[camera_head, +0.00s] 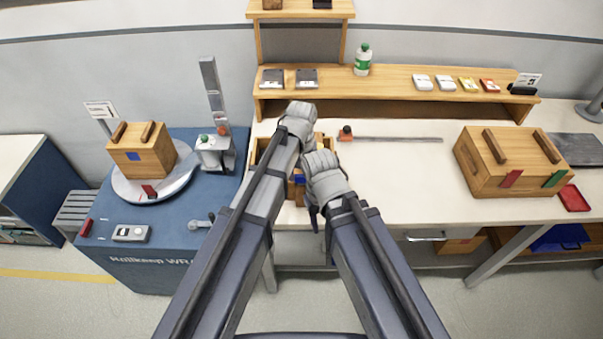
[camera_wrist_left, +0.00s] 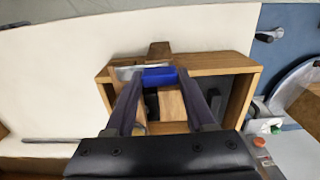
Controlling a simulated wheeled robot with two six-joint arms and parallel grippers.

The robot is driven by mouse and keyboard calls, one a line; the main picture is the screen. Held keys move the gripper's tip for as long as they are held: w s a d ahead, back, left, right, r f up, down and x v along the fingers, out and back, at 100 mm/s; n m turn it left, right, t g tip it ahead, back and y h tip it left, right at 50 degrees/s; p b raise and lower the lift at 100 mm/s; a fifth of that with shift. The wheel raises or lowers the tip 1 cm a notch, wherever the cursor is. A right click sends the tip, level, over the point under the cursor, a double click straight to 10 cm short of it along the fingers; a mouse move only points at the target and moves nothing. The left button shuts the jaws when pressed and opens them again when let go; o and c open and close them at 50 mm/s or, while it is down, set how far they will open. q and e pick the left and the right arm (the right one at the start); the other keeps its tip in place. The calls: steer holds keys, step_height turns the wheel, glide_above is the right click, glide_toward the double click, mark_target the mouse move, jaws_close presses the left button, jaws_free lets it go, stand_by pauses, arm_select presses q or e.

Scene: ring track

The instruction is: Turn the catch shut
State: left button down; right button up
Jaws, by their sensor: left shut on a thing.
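A wooden box with an open top (camera_wrist_left: 210,68) stands on the pale bench, and part of it shows behind my arms in the head view (camera_head: 262,148). A blue piece (camera_wrist_left: 160,77), seemingly the catch, sits at the box's edge beside a silver metal strip (camera_wrist_left: 126,72). My left gripper (camera_wrist_left: 160,84) is shut on the blue piece, one dark finger on each side. The blue piece also shows in the head view (camera_head: 299,179). The catch's exact angle is hard to tell. My right arm (camera_head: 325,172) ends close by; its fingertips are not clear.
A blue machine table (camera_head: 160,262) at left holds a turntable (camera_head: 185,172) with a wooden crate (camera_head: 143,148). A larger crate (camera_head: 500,172) stands at right. The bench between is clear.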

mark_target(301, 176)
stand_by(0.3)
arm_select(q)
steer(key=shift+c, duration=1.2)
jaws_free()
steer(key=shift+r, duration=0.15)
step_height(301, 176, up, 8)
steer(key=p, duration=0.8)
steer(key=shift+f, duration=0.2)
steer(key=shift+f, duration=0.1)
steer(key=s+a+f+m+b, duration=0.2)
steer(key=s+a+b, duration=0.1)
steer(key=s, duration=0.5)
steer(key=s+a+f+m+y+b, duration=0.1)
steer(key=s+a+f+m+b, duration=0.1)
steer(key=s, duration=0.6)
steer(key=shift+s+a+f+b, duration=0.35)
steer(key=shift+a+f+b, duration=0.2)
steer(key=shift+f, duration=0.3)
